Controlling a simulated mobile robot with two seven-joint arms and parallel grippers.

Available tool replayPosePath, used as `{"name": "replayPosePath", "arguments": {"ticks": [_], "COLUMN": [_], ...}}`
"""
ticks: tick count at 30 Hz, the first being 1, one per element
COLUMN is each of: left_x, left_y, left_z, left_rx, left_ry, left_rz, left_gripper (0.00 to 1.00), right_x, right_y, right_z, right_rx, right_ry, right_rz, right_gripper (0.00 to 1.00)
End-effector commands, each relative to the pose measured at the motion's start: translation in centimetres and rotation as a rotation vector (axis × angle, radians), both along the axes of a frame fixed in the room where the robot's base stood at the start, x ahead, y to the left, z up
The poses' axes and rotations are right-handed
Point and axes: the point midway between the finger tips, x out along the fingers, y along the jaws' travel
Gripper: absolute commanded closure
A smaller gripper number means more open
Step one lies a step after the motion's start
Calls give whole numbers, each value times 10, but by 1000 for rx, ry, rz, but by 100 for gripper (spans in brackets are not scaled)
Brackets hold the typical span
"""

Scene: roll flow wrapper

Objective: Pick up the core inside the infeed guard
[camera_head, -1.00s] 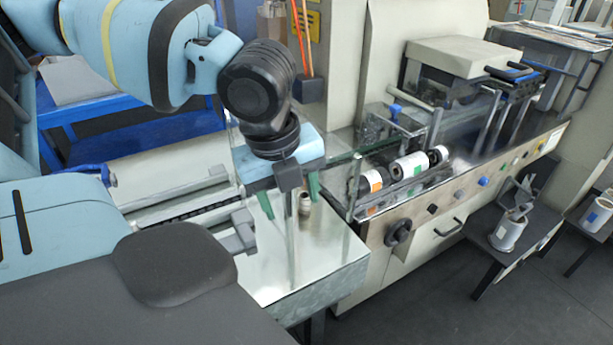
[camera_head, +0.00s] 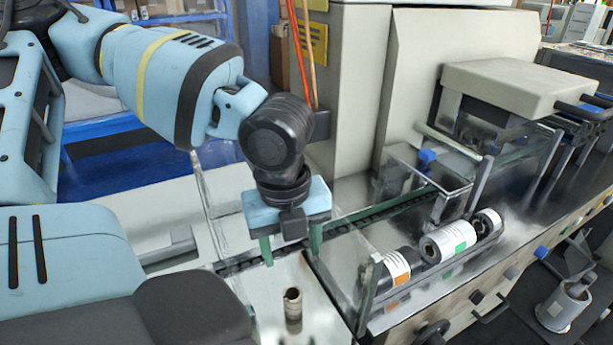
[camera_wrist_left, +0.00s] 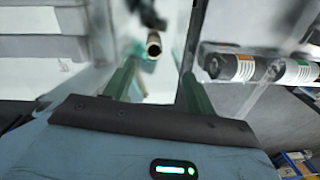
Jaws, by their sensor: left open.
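The core (camera_head: 293,305) is a small brownish tube standing upright on the shiny infeed table. It also shows in the left wrist view (camera_wrist_left: 153,45), its open end facing the camera, between and beyond the fingers. The infeed guard (camera_head: 367,296) is a clear panel with an upright edge; how it encloses the core is hard to make out. My left gripper (camera_head: 292,248) is open and empty, with green fingers pointing down. In the head view it appears above and behind the core, apart from it. The left wrist view also shows my left gripper (camera_wrist_left: 157,68). My right gripper is out of view.
White-labelled rolls (camera_head: 448,241) lie in a row on the machine to the right of the guard. A dark chain conveyor (camera_head: 350,228) runs behind the core. A beige machine housing (camera_head: 460,85) rises at the back. The table around the core looks clear.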

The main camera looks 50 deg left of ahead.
Motion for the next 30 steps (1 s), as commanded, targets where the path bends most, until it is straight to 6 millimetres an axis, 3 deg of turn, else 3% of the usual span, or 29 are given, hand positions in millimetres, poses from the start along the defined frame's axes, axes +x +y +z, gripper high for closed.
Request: {"name": "replayPosePath", "arguments": {"ticks": [1,6,17,24,30], "left_x": [0,-1,-1,-1,-1], "left_y": [0,-1,0,-1,-1], "left_z": [-29,-55,-62,-84,-89], "left_rx": [0,0,0,0,0], "left_ry": [30,53,59,61,58], "left_rz": [-1,-1,-1,0,-1], "left_gripper": [44,44,44,44,44], "right_x": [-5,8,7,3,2], "right_y": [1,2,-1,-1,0], "right_z": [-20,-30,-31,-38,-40], "right_rx": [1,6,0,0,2], "right_ry": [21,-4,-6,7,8], "right_rz": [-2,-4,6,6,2], "right_gripper": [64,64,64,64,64]}}
